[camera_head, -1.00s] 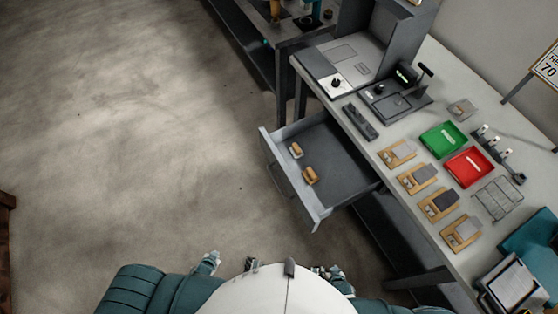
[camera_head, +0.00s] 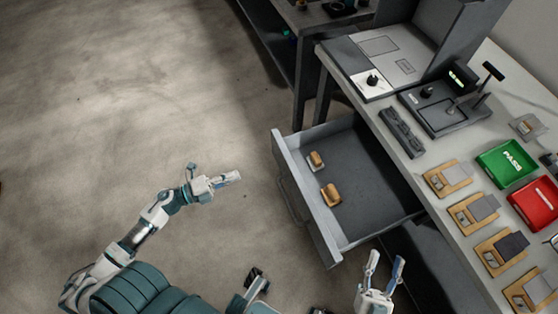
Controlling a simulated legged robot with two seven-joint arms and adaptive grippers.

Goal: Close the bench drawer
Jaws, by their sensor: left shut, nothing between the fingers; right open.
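The bench drawer (camera_head: 375,207) is pulled out from under the grey workbench, its front panel (camera_head: 304,197) and handle (camera_head: 291,200) facing left. Two small tan-and-grey blocks, one farther (camera_head: 316,160) and one nearer (camera_head: 331,194), lie inside along the front panel. My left gripper (camera_head: 236,177) is shut and empty over the floor, left of the drawer front and apart from it. My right gripper (camera_head: 385,258) is open and empty, fingers pointing up the picture, just below the drawer's near side in the view. I cannot tell whether it touches the drawer.
The bench top carries a grey machine (camera_head: 380,55), a scale-like device (camera_head: 447,105), a green PASS tray (camera_head: 508,163), a red tray (camera_head: 538,203) and several wooden-based pieces (camera_head: 447,178). Another dark bench (camera_head: 300,20) stands behind.

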